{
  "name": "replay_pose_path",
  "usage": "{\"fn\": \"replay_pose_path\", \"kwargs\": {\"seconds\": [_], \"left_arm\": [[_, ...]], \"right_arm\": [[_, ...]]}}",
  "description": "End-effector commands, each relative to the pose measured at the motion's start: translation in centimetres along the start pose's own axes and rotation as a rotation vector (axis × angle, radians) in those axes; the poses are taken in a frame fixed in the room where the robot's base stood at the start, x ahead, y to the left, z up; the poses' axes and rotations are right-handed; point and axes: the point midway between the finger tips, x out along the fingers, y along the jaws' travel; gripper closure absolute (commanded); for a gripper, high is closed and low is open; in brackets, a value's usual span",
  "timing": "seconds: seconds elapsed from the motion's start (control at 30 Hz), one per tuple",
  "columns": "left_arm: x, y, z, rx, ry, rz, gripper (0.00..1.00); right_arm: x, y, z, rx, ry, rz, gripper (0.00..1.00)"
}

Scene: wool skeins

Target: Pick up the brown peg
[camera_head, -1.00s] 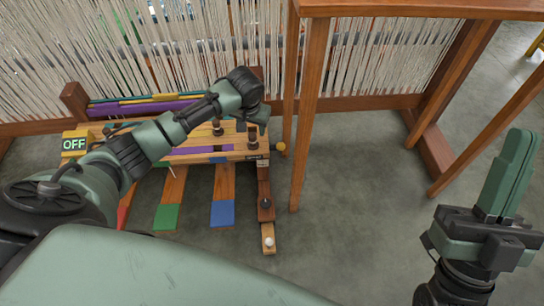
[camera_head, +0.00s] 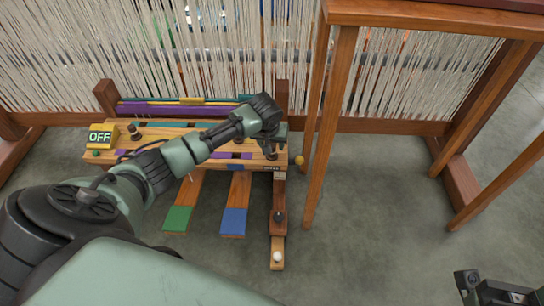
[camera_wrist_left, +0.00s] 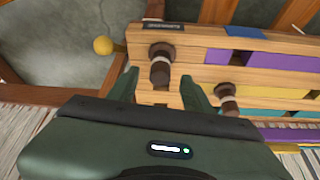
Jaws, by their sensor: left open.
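A brown peg (camera_wrist_left: 161,63) with a pale ring stands on the wooden bench (camera_wrist_left: 262,72). In the left wrist view it shows between the spread fingers of my left gripper (camera_wrist_left: 160,84). The fingers are open, with visible space on both sides of the peg; how deep it sits between them is unclear. In the head view the left gripper (camera_head: 273,136) is over the bench's right end, and the peg's lower part (camera_head: 270,153) shows below it. A second similar brown peg (camera_wrist_left: 226,97) stands beside it. My right gripper (camera_head: 494,291) is cut off at the lower right.
A loom post (camera_head: 328,130) stands just right of the bench, beside a yellow knob (camera_head: 298,160). Hanging threads (camera_head: 190,50) are behind. An OFF box (camera_head: 102,136) is on the bench's left. Green (camera_head: 177,220) and blue (camera_head: 234,222) pedal ends lie in front.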

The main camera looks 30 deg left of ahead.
Motion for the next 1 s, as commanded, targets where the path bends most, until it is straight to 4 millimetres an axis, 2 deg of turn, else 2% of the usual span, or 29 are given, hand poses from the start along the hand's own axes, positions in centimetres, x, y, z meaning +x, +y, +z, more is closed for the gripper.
{"fn": "replay_pose_path", "kwargs": {"seconds": [0.03, 0.13, 0.43, 0.6, 0.63, 1.0], "left_arm": [[1.5, 0.0, 0.3, -0.001, -0.001, -0.001, 0.50], [2.3, 0.0, 0.2, 0.001, 0.000, 0.000, 0.50], [2.5, 0.0, 0.1, 0.002, -0.001, 0.000, 0.50], [2.5, 0.0, 0.1, 0.002, -0.001, 0.000, 0.97], [2.5, 0.0, 0.1, 0.002, -0.001, 0.000, 1.00], [2.1, 0.0, -0.1, 0.002, 0.000, 0.000, 1.00]], "right_arm": [[-1.2, 0.0, 0.3, -0.001, -0.001, 0.000, 1.00], [-1.5, 0.0, 0.4, -0.001, 0.002, -0.002, 1.00], [-1.4, 0.0, 0.4, -0.001, 0.002, -0.002, 1.00], [-1.4, 0.0, 0.4, -0.001, 0.002, -0.003, 1.00], [-1.4, 0.0, 0.4, -0.001, 0.002, -0.003, 1.00], [-1.2, 0.0, 0.3, -0.001, 0.002, -0.002, 1.00]]}}
